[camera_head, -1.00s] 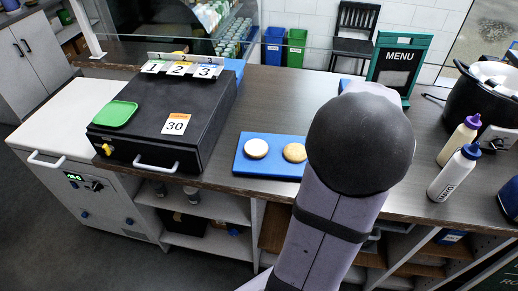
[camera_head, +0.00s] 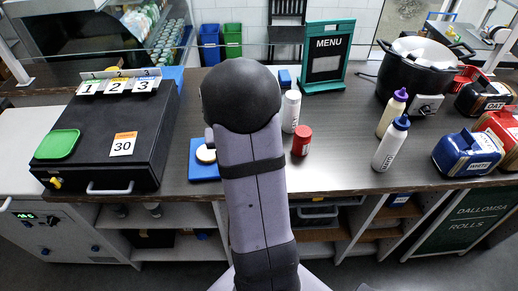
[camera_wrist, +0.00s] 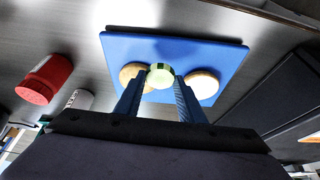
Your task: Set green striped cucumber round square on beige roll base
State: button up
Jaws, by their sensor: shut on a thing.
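My gripper (camera_wrist: 160,92) is shut on a pale green round piece with a darker green edge, the cucumber round (camera_wrist: 160,76), in the wrist view. Two round roll bases show on the blue board (camera_wrist: 168,48): a beige one (camera_wrist: 132,72) at left, partly behind the finger and the cucumber, and a tan one (camera_wrist: 202,84) at right. The cucumber overlaps the left roll in this view; I cannot tell whether they touch. In the head view my arm hides the gripper and most of the board (camera_head: 203,172); one pale roll (camera_head: 206,154) shows at its left.
A red container (camera_head: 302,141) and a white bottle (camera_head: 291,111) stand right of my arm. Two sauce bottles (camera_head: 390,144) stand farther right. Counter between the red container and sauce bottles is clear.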

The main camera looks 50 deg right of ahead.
jog(key=w, duration=0.2)
jog(key=w+a+n, duration=0.1)
jog(key=w+n, duration=0.1)
jog(key=w, duration=0.1)
jog(key=shift+w+a+r+y, duration=0.25)
jog(key=shift+w+a+y, duration=0.05)
jog(key=shift+a, duration=0.1)
jog(key=w+r+n, duration=0.1)
jog(key=w, duration=0.1)
jog(key=w+r+n+t+y, duration=0.1)
jog(key=w+r+n, duration=0.1)
jog(key=shift+a+r+n+y, duration=0.15)
jog(key=shift+n+y, duration=0.15)
jog(key=shift+n, duration=0.3)
jog(key=shift+a+n+y, duration=0.25)
jog(key=shift+n+y, duration=0.35)
jog(key=shift+n, duration=0.9)
jog(key=shift+f+b, duration=2.35)
jog(key=shift+f, duration=0.15)
jog(key=shift+f+b, duration=0.6)
